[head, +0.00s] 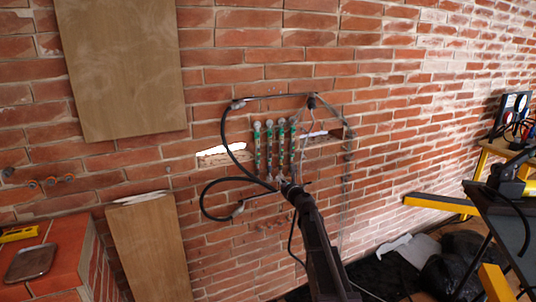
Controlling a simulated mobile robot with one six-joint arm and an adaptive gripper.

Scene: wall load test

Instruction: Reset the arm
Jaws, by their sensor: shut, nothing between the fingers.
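My dark arm (318,245) reaches up from the bottom middle of the head view towards the brick wall. My gripper (281,184) is small and dark at its far end, shut and empty. It appears just below a row of green and pale upright strips (268,148) in a wall recess. I cannot tell whether it touches the wall or the cables there. A black cable (226,137) loops around the left of the strips and passes close to the gripper.
Wooden boards (120,65) (150,245) are on the wall at left. A brick ledge (72,255) holds a brown tray (31,262) and a yellow tool (18,233). Yellow supports (437,203), a dark table (500,222) and black bags (450,268) fill the right.

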